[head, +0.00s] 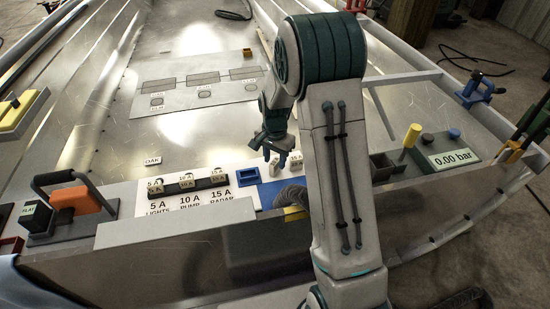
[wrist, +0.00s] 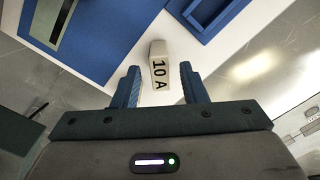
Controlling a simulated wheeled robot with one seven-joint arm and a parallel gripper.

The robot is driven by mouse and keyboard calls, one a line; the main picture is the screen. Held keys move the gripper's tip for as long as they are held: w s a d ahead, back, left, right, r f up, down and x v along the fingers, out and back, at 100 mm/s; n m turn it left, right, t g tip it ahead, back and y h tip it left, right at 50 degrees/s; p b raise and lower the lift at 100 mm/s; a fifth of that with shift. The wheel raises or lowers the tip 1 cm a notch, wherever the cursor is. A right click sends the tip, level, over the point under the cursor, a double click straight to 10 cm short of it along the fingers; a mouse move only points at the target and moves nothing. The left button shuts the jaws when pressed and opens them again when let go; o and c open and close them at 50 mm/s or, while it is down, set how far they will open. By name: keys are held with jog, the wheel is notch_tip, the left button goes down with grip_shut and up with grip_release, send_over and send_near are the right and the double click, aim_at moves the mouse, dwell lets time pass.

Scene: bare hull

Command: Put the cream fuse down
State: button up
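A cream fuse marked 10 A (wrist: 158,66) is between the tips of my gripper (wrist: 159,72) in the wrist view. A gap shows on each side of it, so the fingers are open and not touching it. It appears to be on the white panel (wrist: 105,52), but its underside is hidden. In the head view my gripper (head: 275,160) hangs low over the back of the panel, with small cream blocks (head: 294,157) close by. I cannot tell which of these is the 10 A fuse.
A gauge box reading 0.00 bar (head: 449,157) stands further right. Bare metal lies behind.

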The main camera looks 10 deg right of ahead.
aim_at(275, 162)
notch_tip(275, 162, up, 11)
jog(key=p, duration=0.3)
jog(key=s+r+n, duration=0.4)
jog(key=s, duration=0.8)
jog(key=s+r+n+t, duration=0.1)
jog(key=s+r+n, duration=0.3)
jog(key=s, duration=0.8)
jog(key=shift+s+d+r+n, duration=0.15)
jog(key=shift+s+r+n, duration=0.2)
jog(key=shift+n, duration=0.25)
